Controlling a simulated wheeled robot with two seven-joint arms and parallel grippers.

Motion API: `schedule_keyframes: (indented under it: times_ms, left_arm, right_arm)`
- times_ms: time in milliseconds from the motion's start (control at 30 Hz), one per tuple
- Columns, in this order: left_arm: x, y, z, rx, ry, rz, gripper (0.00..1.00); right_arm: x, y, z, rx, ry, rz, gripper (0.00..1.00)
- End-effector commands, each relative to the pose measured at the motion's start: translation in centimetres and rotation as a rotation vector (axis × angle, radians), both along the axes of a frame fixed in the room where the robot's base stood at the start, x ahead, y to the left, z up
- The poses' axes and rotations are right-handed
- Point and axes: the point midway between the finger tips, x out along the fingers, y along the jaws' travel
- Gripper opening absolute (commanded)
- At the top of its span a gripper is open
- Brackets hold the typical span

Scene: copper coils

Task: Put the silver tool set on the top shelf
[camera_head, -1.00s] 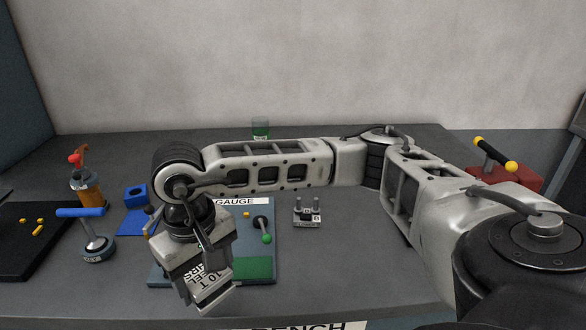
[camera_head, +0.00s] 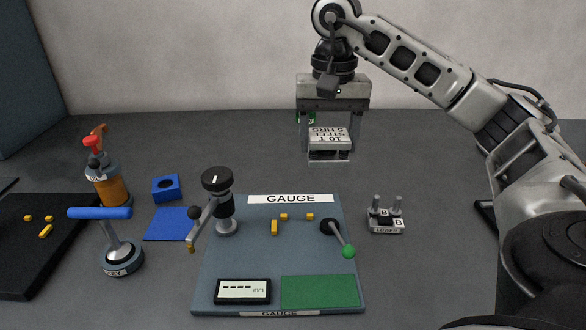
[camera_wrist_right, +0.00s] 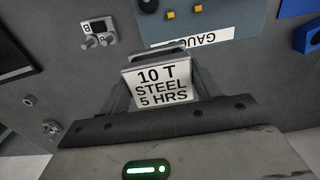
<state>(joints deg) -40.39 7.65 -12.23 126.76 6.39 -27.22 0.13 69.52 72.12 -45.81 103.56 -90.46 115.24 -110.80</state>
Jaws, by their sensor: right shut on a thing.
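My right gripper (camera_head: 330,143) is shut on a silver block, the silver tool set (camera_head: 331,134), with a white label reading "10 T STEEL" and an hours line. It holds the block in the air above the back of the bench, beyond the gauge board. In the right wrist view the same block (camera_wrist_right: 163,84) sits between the two fingers, its label facing the camera. My left gripper is in neither view now. No shelf shows in these views.
The gauge board (camera_head: 230,262) carries a dial stand (camera_head: 218,190) and a green-knobbed lever (camera_head: 341,238). A small pinned block marked "LOWER" (camera_head: 385,220) is to its right. A blue-handled tool (camera_head: 115,240), oil can (camera_head: 105,175) and black tray (camera_head: 30,270) stand left.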

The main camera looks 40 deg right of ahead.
Motion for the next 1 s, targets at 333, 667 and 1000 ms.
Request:
schedule_keyframes:
  times_ms: [333,667,1000]
  left_arm:
    - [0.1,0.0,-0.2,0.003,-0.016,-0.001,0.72]
    - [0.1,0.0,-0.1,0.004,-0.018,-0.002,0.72]
    - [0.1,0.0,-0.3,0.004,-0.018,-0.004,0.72]
  right_arm:
    - [7.1,-1.0,-5.1,0.003,0.002,0.001,0.26]
    - [9.2,-1.4,-7.6,0.001,-0.001,0.002,0.26]
    - [9.4,-1.4,-11.0,-0.001,-0.002,0.003,0.26]
